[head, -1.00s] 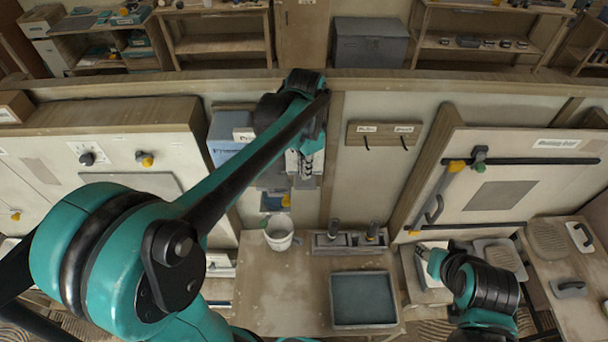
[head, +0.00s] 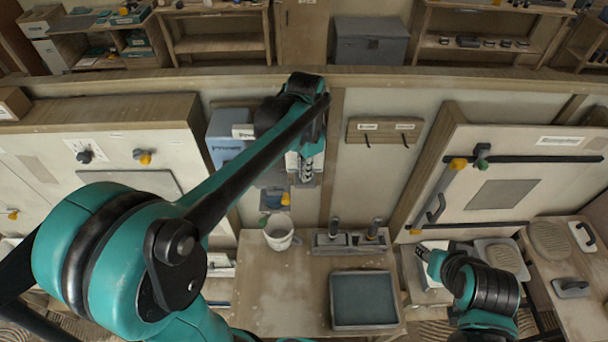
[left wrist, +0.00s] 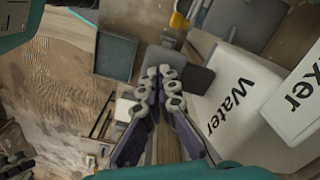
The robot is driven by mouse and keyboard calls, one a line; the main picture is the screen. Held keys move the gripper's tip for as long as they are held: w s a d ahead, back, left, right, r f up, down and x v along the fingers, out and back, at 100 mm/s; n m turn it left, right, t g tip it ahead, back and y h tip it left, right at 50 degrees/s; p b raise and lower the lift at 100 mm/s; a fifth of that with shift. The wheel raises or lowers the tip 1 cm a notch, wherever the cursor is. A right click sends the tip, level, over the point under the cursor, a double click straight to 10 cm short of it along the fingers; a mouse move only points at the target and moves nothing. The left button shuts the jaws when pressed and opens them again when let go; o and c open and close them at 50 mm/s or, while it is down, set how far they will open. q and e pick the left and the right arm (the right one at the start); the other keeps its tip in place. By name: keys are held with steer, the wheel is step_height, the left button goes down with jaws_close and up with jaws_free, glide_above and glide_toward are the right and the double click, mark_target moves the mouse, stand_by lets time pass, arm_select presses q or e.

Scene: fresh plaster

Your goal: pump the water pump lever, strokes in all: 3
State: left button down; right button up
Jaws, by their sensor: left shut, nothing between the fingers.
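The water pump is on the wall behind my left gripper, mostly hidden by my arm. A small blue and yellow part (head: 275,199), seemingly of the pump, shows below the gripper, above a white bucket (head: 279,233). I cannot make out the lever for certain. My left gripper (head: 305,165) is in front of the wall. In the left wrist view its fingers (left wrist: 158,82) are together and empty, over a dark grey pad (left wrist: 186,72); I cannot tell whether they touch it. My right gripper (head: 424,252) is low at the right, its jaws unclear.
A white box marked Water (left wrist: 232,95) is close to the left gripper. A dark tray (head: 363,300) lies on the bench (head: 275,300), with a grey tool holder (head: 348,243) behind it. A hook board (head: 385,130) hangs right of the left arm.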

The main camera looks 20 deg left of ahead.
arm_select(q)
steer(key=shift+f+b, duration=0.85)
steer(key=shift+f, duration=0.4)
steer(key=shift+r+p, duration=1.7)
steer(key=shift+r, duration=0.65)
steer(key=shift+f, duration=0.15)
steer(key=shift+f+b, duration=1.85)
steer(key=shift+f, duration=0.35)
steer(key=shift+r+p, duration=1.65)
steer(key=shift+r, duration=0.65)
steer(key=shift+f, duration=0.2)
